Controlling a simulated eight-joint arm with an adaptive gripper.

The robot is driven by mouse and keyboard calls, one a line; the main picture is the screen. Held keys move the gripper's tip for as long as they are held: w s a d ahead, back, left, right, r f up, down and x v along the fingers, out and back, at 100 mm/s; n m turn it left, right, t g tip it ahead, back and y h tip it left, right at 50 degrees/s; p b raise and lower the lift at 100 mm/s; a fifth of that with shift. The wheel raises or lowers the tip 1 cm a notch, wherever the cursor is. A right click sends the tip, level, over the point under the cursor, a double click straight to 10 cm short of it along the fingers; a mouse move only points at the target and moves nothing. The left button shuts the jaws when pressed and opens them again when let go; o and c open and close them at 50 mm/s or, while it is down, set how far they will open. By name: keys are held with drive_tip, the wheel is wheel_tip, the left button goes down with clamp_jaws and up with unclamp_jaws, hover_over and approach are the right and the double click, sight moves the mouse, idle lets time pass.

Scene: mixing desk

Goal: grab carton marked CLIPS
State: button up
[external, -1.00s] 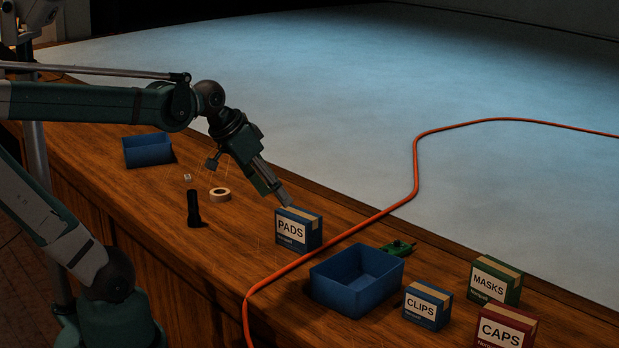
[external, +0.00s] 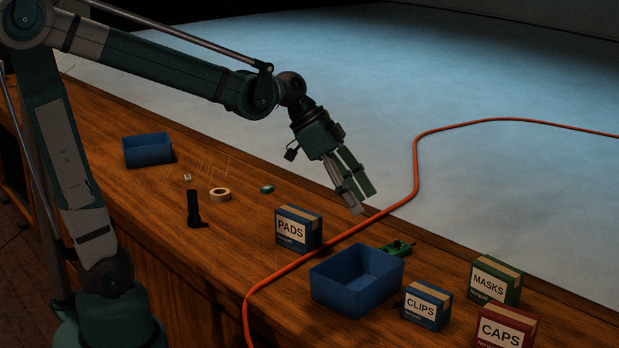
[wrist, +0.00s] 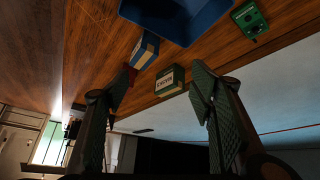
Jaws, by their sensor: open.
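The CLIPS carton (external: 426,306) is a small blue box with a white label and tan top strip. It stands on the wooden desk right of the blue bin in the external view. A blue carton (wrist: 145,49), which looks like it, shows in the wrist view, its label not readable. My gripper (external: 364,203) is open and empty above the desk's back edge, behind and left of the CLIPS carton and well apart from it. Its two fingers frame the green MASKS carton (wrist: 170,82) in the wrist view.
The open blue bin (external: 357,280) and a green device (external: 398,248) lie between my gripper and the CLIPS carton. The MASKS carton (external: 494,281) and red CAPS carton (external: 506,328) stand close right. The PADS carton (external: 298,229) stands left of the orange cable (external: 330,242).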

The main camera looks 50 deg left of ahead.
sight(419, 286)
drive_tip(key=w+d+f+m+g+h+p, duration=0.1)
drive_tip(key=w+d+m+g+h, duration=0.15)
drive_tip(key=d, duration=0.45)
drive_tip(key=w+d+f+m+g+h, duration=0.1)
drive_tip(key=w+d+m, duration=0.25)
drive_tip(key=d, duration=0.45)
drive_tip(key=shift+t+y, duration=0.25)
drive_tip(key=f, duration=1.4)
drive_tip(key=shift+s+a+f, duration=0.1)
drive_tip(key=shift+s+a, duration=0.1)
drive_tip(key=shift+s, duration=0.15)
drive_tip(key=shift+f, duration=0.65)
drive_tip(key=shift+b+x, duration=0.35)
drive_tip(key=shift+x, duration=0.9)
drive_tip(key=shift+f, duration=0.1)
drive_tip(key=shift+b+x, duration=1.1)
drive_tip(key=shift+x, duration=1.45)
drive_tip(key=shift+s, duration=0.15)
drive_tip(key=shift+c, duration=0.5)
